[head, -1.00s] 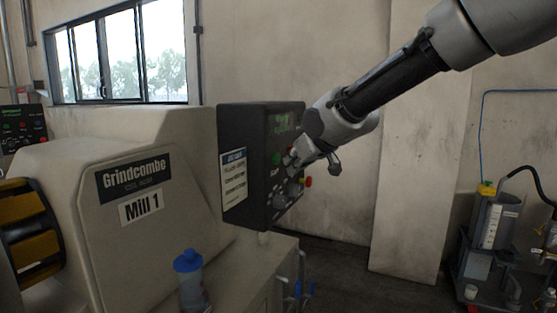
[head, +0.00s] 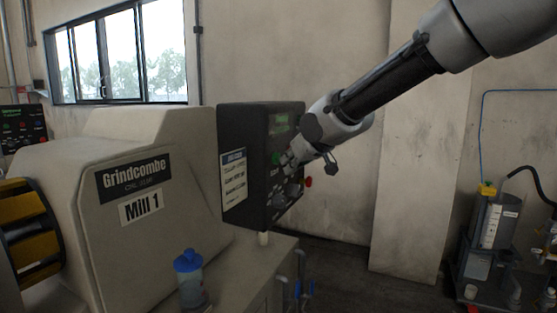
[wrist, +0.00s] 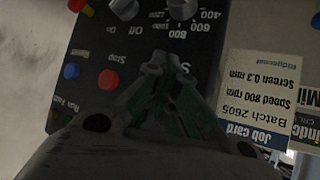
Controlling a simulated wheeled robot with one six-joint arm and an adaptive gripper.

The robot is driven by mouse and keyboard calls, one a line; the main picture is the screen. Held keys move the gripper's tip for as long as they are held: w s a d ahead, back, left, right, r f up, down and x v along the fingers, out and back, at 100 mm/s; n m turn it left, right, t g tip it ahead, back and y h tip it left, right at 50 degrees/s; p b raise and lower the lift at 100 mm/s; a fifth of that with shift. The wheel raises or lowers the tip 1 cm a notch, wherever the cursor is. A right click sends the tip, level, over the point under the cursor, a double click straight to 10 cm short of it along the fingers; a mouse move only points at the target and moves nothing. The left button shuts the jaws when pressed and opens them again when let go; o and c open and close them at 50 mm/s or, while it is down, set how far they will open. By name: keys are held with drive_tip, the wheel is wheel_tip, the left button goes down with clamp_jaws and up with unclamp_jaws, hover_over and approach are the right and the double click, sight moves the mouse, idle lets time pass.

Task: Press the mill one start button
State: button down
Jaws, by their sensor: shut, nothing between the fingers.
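The Mill 1 control box (head: 246,124) is dark and stands on the mill's right end. Its green button (head: 275,158) shows just left of my gripper (head: 286,166) in the head view. My gripper is shut and empty, with its tips close to the panel face; I cannot tell whether they touch it. In the wrist view the panel is upside down and my gripper (wrist: 165,62) points at it, between the red stop button (wrist: 108,79) and the job card (wrist: 254,97). The green button is not visible there; the fingers may hide it.
Knobs (wrist: 183,8) and a blue button (wrist: 71,71) sit near the gripper on the panel. A red button (head: 308,181) sticks out at the box's right side. A blue-capped bottle (head: 188,262) stands on the mill's ledge. Another panel (head: 22,127) hangs far left.

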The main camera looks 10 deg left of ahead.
drive_tip(key=shift+w+a, duration=0.2)
drive_tip(key=shift+a, duration=0.25)
idle(0.6)
drive_tip(key=shift+s+d, duration=0.35)
drive_tip(key=shift+d, duration=0.5)
drive_tip(key=shift+s+d, duration=0.3)
drive_tip(key=shift+d, duration=0.5)
drive_tip(key=shift+s+d, duration=0.25)
drive_tip(key=shift+d, duration=0.5)
drive_tip(key=shift+s+d, duration=0.3)
drive_tip(key=shift+d, duration=0.5)
